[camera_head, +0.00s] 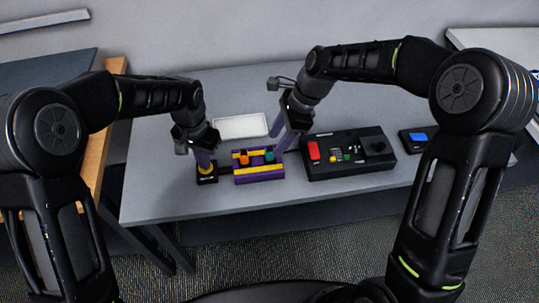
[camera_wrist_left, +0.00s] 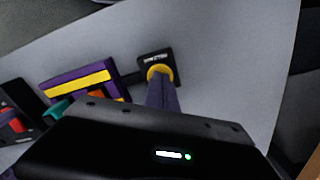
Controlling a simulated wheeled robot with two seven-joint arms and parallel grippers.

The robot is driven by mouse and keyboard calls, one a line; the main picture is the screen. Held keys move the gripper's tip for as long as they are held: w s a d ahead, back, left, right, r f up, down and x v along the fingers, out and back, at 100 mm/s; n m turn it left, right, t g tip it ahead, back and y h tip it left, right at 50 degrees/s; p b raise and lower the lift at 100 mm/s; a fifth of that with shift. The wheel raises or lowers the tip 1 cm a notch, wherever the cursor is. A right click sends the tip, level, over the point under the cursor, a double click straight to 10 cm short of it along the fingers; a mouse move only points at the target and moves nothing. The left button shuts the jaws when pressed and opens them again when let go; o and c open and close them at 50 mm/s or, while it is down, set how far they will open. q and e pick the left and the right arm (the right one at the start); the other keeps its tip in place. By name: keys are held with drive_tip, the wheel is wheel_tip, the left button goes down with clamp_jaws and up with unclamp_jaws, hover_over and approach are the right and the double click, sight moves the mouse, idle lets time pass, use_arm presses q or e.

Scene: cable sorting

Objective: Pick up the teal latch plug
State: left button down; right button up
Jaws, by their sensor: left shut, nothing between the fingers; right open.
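The teal latch plug (camera_head: 269,155) sits in the right part of a purple and yellow holder (camera_head: 259,178). In the left wrist view the teal plug (camera_wrist_left: 57,108) is partly hidden behind my gripper body. My right gripper (camera_head: 276,145) is open, its purple fingers pointing down just above and beside the teal plug; I cannot tell if they touch it. My left gripper (camera_head: 205,164) is shut and empty, pointing down at a round yellow part on a small black block (camera_head: 207,181). In the left wrist view its fingers (camera_wrist_left: 160,82) overlap the yellow part.
An orange plug (camera_head: 243,158) sits in the holder's left part. A black panel (camera_head: 345,172) with a red switch and small buttons stands to the right. A white tray (camera_head: 240,127) lies behind. A small black block with a blue top (camera_head: 417,137) is further right. The front table strip is clear.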

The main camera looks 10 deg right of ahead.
sight(270, 150)
drive_tip(key=shift+x, duration=2.6)
drive_tip(key=shift+w+a, duration=0.1)
drive_tip(key=shift+w, duration=0.05)
drive_tip(key=shift+c, duration=0.6)
clamp_jaws()
